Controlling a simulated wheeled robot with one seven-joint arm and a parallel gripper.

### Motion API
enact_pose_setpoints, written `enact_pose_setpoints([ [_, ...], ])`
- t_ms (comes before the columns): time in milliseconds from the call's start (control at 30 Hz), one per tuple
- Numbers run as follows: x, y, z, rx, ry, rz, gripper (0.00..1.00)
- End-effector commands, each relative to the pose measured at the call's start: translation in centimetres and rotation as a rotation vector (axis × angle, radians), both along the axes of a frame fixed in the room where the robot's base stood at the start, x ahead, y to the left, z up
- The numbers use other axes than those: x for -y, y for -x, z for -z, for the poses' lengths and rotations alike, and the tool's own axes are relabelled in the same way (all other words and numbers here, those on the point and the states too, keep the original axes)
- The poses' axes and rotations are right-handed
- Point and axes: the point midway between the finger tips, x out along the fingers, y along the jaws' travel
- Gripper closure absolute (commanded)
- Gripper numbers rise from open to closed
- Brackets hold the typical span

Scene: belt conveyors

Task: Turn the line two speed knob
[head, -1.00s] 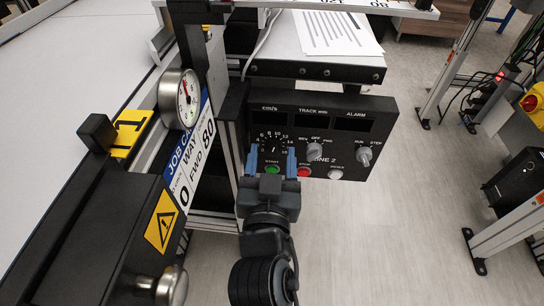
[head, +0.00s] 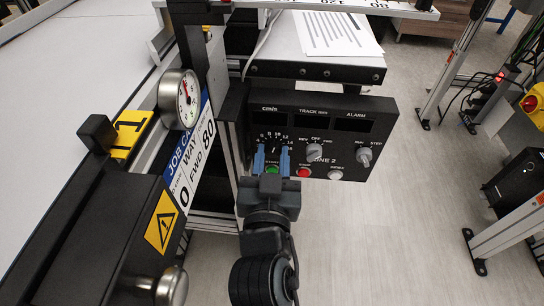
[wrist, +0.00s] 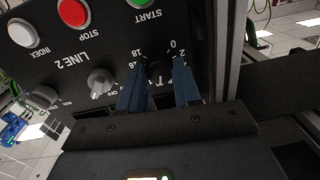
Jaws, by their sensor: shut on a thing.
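The line two control box (head: 345,115) is a black panel marked "LINE 2". Its speed knob (head: 273,149) is black with a white pointer line, set in a numbered dial at the panel's left. My gripper (head: 272,158) reaches the panel from below, its blue fingers on either side of the knob. In the wrist view my gripper (wrist: 160,92) is shut on the speed knob (wrist: 159,72), which is partly hidden between the fingers. Dial numbers 0, 2, 16 and 18 show around it.
Close by are the green START button (head: 271,170), red STOP button (head: 303,172), white INDEX button (head: 335,174), REV/OFF/FWD selector (head: 314,152) and RUN/STEP selector (head: 364,157). A round gauge (head: 181,98) and a post stand left.

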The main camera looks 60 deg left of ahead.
Motion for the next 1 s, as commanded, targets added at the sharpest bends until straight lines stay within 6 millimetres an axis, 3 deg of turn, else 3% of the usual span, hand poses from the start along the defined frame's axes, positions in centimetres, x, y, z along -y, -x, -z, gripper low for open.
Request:
enact_pose_setpoints([
  [367,0.04,-0.04,-0.16,0.100,0.081,0.002,0.98],
  [1000,-0.02,0.07,-0.21,0.551,0.443,0.000,0.98],
])
